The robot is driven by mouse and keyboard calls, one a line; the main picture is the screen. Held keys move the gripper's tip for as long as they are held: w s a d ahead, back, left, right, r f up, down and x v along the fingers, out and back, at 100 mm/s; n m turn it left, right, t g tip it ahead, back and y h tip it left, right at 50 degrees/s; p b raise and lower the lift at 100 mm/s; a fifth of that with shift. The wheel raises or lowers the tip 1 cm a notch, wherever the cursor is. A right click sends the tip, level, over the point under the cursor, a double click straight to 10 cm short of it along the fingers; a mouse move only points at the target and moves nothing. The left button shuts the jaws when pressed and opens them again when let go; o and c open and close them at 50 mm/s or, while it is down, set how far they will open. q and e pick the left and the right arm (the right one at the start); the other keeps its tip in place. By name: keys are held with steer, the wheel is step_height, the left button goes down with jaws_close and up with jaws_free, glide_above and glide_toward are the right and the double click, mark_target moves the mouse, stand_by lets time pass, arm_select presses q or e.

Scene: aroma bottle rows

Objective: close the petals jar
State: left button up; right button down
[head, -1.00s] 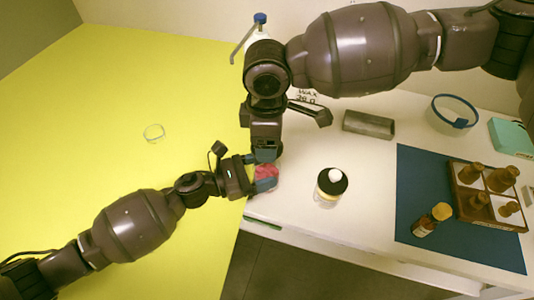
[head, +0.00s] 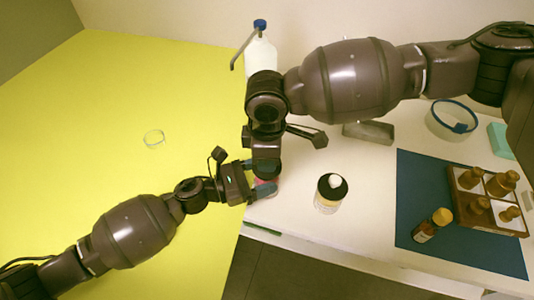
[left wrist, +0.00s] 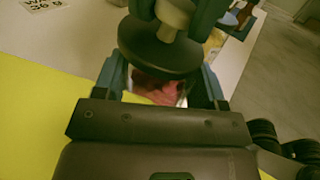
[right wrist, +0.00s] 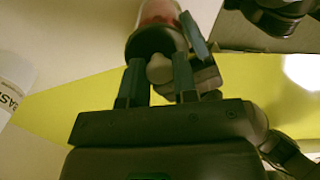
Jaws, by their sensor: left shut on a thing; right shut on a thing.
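The petals jar (left wrist: 165,88), clear with pink-red petals, is gripped by my left gripper (left wrist: 158,82), one finger on each side. In the head view the jar (head: 267,187) is mostly covered by both grippers. A black round lid (left wrist: 158,52) with a pale knob (left wrist: 174,16) is over the jar's mouth. My right gripper (right wrist: 160,80) is shut on the knob, which shows between its fingers in the right wrist view. There the lid (right wrist: 155,42) lies against the jar's end (right wrist: 158,12); I cannot tell whether it is fully seated.
A second black-lidded jar (head: 331,193) stands right of the grippers. A blue mat (head: 420,180) with a bottle rack (head: 487,225) and a loose brown bottle (head: 428,229) lies farther right. A white wash bottle (head: 262,52) stands behind. A glass ring (head: 154,138) lies on the yellow surface.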

steer(key=shift+f, duration=0.6)
steer(key=shift+f, duration=0.15)
steer(key=shift+d+f+g, duration=0.15)
steer(key=shift+f+g, duration=0.3)
steer(key=shift+g, duration=0.45)
steer(key=shift+f, duration=0.1)
steer(key=shift+a+r+g, duration=0.2)
steer(key=shift+r+g, duration=0.1)
steer(key=shift+g, duration=0.4)
steer(key=shift+s+r, duration=0.1)
steer(key=shift+s+r+g, duration=0.1)
steer(key=shift+r+g, duration=0.2)
steer(key=shift+r, duration=0.1)
